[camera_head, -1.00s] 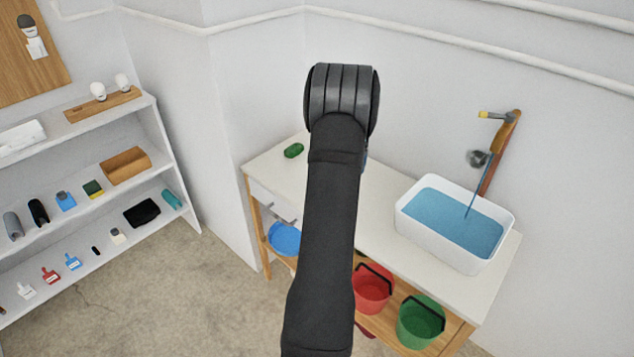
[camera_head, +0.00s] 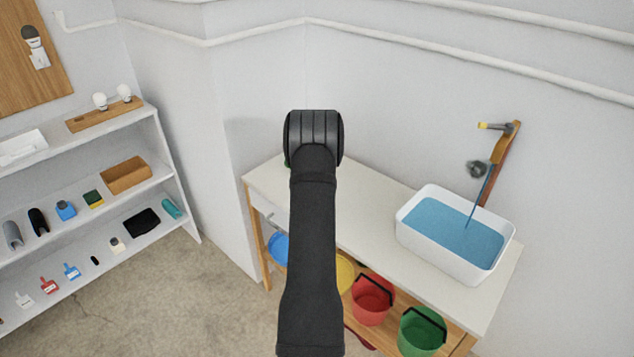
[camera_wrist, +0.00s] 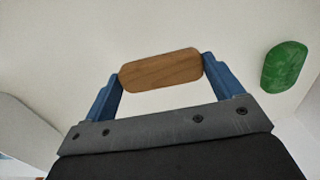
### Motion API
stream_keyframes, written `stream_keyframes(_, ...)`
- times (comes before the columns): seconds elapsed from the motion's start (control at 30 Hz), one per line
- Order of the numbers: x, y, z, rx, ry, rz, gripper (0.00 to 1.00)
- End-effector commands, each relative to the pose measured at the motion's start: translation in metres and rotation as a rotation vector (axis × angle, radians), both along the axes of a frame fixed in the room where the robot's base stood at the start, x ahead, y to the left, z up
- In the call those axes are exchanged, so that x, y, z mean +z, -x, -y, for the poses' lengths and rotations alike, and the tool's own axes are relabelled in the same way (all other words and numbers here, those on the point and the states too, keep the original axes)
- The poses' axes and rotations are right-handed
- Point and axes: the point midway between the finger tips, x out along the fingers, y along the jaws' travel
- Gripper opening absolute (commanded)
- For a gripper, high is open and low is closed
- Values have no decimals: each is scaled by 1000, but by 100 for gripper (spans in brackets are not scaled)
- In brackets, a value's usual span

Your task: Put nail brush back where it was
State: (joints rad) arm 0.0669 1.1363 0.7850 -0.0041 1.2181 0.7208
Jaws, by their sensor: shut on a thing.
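The nail brush, seen as a rounded wooden block (camera_wrist: 152,73), is held crosswise between the two blue fingers of my gripper (camera_wrist: 162,70) in the wrist view. Its bristles are not visible. My gripper is shut on its two ends. Below is the pale white countertop (camera_wrist: 180,25), but I cannot tell whether the brush touches it. A green oval object (camera_wrist: 285,66) lies on the countertop to the right of the brush, apart from it. In the head view my arm hides the gripper and brush, and only a sliver of the green object shows.
A white basin of blue water (camera_head: 408,222) stands on the counter's right, under a running tap (camera_head: 503,150). Buckets, including a red one (camera_head: 371,300) and a green one (camera_head: 422,332), sit on the shelf below. A white shelf unit (camera_head: 178,180) with small items stands at left.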

Motion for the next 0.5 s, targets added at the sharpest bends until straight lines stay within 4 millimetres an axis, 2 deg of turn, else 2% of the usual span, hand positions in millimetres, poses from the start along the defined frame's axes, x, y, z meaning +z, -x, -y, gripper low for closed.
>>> stream_keyframes(0.13, -22, 1, 0, 0, 0, -1, 63)
stream_keyframes(0.5, -27, 1, 0, 0, 0, -1, 63)
